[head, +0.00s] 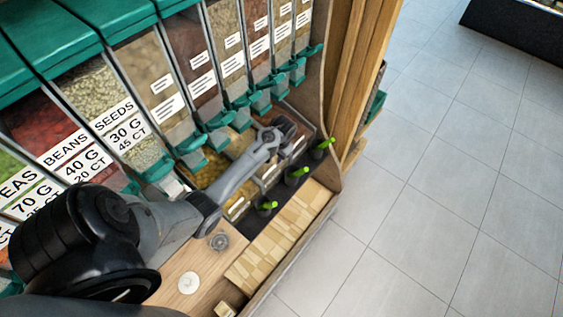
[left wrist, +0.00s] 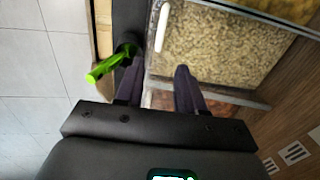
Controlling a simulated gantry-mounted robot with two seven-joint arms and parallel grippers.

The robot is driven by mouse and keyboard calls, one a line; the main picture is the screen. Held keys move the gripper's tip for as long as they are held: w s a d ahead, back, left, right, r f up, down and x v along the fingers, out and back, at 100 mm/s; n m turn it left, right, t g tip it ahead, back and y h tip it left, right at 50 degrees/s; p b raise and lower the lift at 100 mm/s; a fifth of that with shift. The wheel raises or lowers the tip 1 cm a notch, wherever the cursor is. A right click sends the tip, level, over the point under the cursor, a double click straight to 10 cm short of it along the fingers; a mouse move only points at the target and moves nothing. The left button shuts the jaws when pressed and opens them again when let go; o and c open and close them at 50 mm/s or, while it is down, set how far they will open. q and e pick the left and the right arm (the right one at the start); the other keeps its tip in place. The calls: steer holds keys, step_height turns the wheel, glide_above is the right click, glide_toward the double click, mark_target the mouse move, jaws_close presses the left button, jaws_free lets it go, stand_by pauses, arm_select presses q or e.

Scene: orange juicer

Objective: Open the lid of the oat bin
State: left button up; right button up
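A bin of pale, oat-like flakes (left wrist: 225,50) fills the upper right of the left wrist view. A clear cover seems to lie over it, but its edges are hard to make out. A white handle (left wrist: 161,27) is at the bin's left edge. My left gripper (left wrist: 157,78) is open, its two dark fingers apart on either side of the bin's near left edge, with the handle just beyond them. I cannot tell if they touch the bin. In the head view, my left gripper (head: 284,134) is over the far end of the lower bin row, hiding part of it. My right gripper is not in view.
Green-handled scoops (head: 296,176) stand in a dark strip along the bins; one green handle (left wrist: 110,64) is close left of my fingers. Labelled dispensers with teal spouts (head: 190,144) hang above. A wooden side panel (head: 355,70) stands right. Tiled floor (head: 420,210) is clear.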

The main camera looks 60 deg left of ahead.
mark_target(272, 168)
arm_select(q)
steer(key=f, duration=0.2)
steer(key=a+f+b, duration=0.1)
steer(key=f, duration=0.4)
steer(key=shift+s+a+f+b, duration=0.15)
steer(key=shift+s+f+b, duration=0.25)
steer(key=shift+a+f, duration=0.1)
steer(key=shift+f, duration=0.55)
steer(key=shift+a+f, duration=0.1)
steer(key=shift+f, duration=0.15)
jaws_close()
